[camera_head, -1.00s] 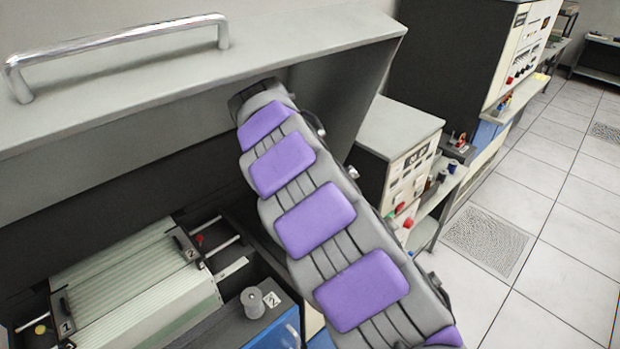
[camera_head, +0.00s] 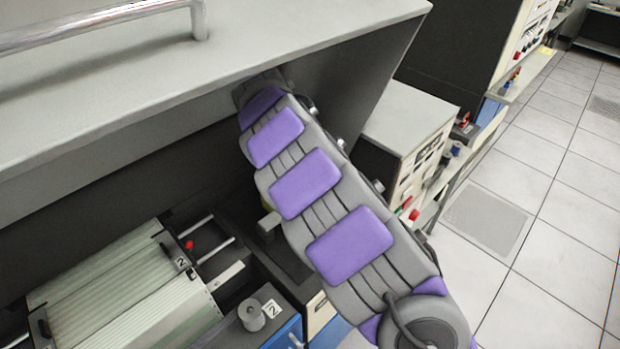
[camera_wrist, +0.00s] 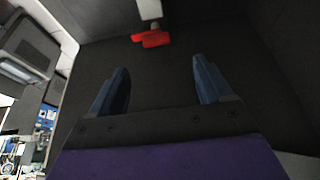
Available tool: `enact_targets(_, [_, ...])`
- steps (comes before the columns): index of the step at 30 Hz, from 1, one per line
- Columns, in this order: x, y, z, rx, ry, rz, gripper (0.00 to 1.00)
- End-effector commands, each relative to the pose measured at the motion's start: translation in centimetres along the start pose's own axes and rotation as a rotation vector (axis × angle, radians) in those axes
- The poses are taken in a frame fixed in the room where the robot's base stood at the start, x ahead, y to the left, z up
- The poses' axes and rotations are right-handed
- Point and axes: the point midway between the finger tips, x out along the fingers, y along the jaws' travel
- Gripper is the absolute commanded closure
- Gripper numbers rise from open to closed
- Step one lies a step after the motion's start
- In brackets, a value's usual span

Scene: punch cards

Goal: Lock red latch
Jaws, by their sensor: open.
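In the wrist view, a red latch (camera_wrist: 152,39) sits at the end of a pale bar against a dark surface, near the top and a little left of centre. My gripper (camera_wrist: 159,70) has its two blue fingers spread with nothing between them. The latch lies beyond the fingertips, roughly in line with the gap, and nothing touches it. In the head view, my purple and grey arm reaches under the grey hood, and my gripper is hidden there. A small red knob (camera_head: 190,245) shows on the machine; I cannot tell whether it is the same latch.
The grey hood (camera_head: 250,45) with a metal handle (camera_head: 100,30) overhangs my arm. A ribbed pale card bed (camera_head: 120,290), a grey spool (camera_head: 252,315) and a blue panel (camera_head: 280,338) are below. Tiled floor (camera_head: 560,230) is clear at the right.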

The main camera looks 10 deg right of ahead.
Motion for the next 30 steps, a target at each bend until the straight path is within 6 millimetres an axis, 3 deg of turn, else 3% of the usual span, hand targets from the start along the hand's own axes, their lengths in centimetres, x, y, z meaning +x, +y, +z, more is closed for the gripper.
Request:
enact_targets(6, [4.6,0.3,0.0,0.003,-0.005,0.005,0.21])
enact_targets(15, [9.3,0.1,0.2,0.002,-0.001,0.004,0.21])
enact_targets(21, [10.7,0.1,0.2,0.0,-0.001,0.003,0.21])
enact_targets(30, [10.8,0.1,0.1,0.001,-0.001,0.002,0.21])
